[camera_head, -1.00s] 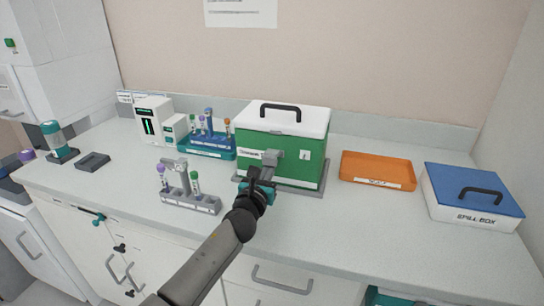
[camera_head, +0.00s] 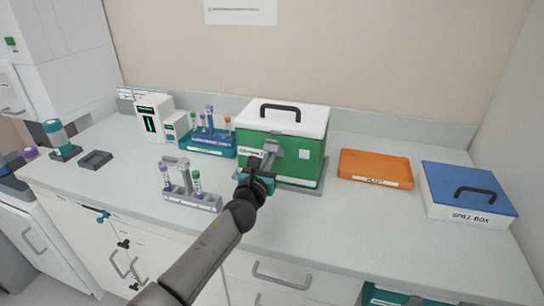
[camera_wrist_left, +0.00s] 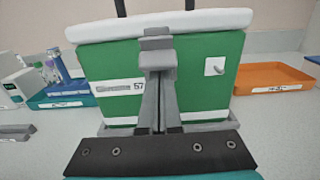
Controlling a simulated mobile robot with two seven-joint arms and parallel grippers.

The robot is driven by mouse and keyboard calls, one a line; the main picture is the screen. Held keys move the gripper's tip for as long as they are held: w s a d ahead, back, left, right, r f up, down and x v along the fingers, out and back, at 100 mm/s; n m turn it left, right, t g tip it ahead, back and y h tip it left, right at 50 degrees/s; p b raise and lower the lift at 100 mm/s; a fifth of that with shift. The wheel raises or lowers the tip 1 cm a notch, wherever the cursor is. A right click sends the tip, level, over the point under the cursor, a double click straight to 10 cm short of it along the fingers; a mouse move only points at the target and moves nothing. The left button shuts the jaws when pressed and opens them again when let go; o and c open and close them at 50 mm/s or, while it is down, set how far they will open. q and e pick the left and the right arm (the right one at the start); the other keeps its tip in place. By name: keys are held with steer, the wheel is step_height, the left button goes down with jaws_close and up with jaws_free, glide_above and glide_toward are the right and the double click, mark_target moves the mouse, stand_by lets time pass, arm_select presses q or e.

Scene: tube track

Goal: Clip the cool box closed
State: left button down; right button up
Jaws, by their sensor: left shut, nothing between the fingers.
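The cool box (camera_head: 300,160) is a green box with a white lid (camera_head: 285,117) and a black top handle; the lid sits down on the body. A grey clip (camera_head: 274,146) is at the front; in the left wrist view, the clip (camera_wrist_left: 157,48) reaches up to the lid's front edge. Whether it is fastened cannot be told. My left gripper (camera_head: 265,166) is directly in front of the clip. In the left wrist view its fingers (camera_wrist_left: 160,85) are together and empty, just below or against the clip; contact is unclear. My right gripper is out of view.
The box stands on a grey base plate (camera_head: 310,190). A grey tube rack (camera_head: 192,200) stands left of my gripper, with a blue rack (camera_head: 208,145) behind it. An orange tray (camera_head: 376,168) and a blue-lidded spill box (camera_head: 468,195) are to the right. The front right counter is clear.

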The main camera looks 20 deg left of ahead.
arm_select(q)
steer(key=shift+s+r+p, duration=0.1)
steer(key=shift+r+p, duration=0.35)
steer(key=shift+r, duration=0.1)
steer(key=shift+f, duration=0.15)
steer(key=s+p, duration=0.2)
steer(key=s, duration=0.7)
steer(key=shift+a+p, duration=0.15)
steer(key=shift+p, duration=0.2)
